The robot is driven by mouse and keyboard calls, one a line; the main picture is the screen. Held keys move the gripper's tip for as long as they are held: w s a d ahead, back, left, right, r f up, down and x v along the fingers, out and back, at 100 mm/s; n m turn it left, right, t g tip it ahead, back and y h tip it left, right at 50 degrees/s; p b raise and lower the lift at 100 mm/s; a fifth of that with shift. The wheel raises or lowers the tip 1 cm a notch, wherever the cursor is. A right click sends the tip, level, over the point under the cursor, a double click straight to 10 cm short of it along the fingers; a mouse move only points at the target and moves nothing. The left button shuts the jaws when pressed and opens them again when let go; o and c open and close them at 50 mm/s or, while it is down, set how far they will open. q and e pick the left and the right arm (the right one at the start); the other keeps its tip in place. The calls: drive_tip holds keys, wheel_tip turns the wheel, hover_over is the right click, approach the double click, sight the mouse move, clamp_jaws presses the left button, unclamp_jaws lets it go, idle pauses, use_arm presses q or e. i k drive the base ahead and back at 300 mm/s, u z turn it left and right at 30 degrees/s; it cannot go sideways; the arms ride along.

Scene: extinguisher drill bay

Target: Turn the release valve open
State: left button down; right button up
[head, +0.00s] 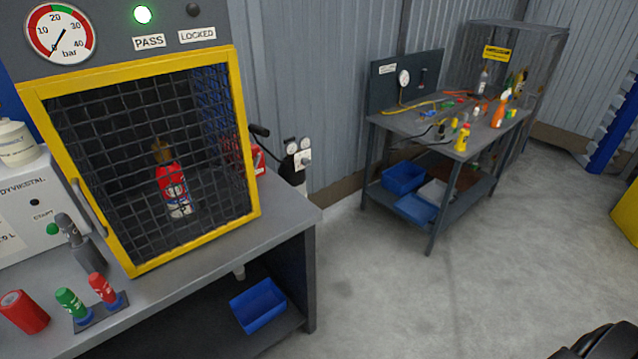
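I cannot tell for certain which part is the release valve. A grey upright fitting (78,240) stands on the bench in front of the cage's left side. The cage door is closed, and a red extinguisher (174,187) stands upright inside. Above it, the large gauge's (60,33) needle points low left, near 0. The green PASS lamp (142,15) is lit; the LOCKED lamp (193,10) is dark. No gripper fingers show.
A red cylinder (22,312) and a small stand with green (71,301) and red (102,288) pieces sit at the bench front. A blue bin (258,305) is below. A cluttered second table (400,122) stands further right. The floor (400,285) between is clear.

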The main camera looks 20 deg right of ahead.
sight(257, 160)
drive_tip(key=z, duration=0.25)
drive_tip(key=k, duration=0.6)
drive_tip(key=z, duration=1.15)
drive_tip(key=i, duration=0.85)
drive_tip(key=z, duration=0.75)
drive_tip(key=i, duration=0.9)
drive_tip(key=u, duration=0.6)
drive_tip(key=i, duration=0.8)
drive_tip(key=u, duration=0.75)
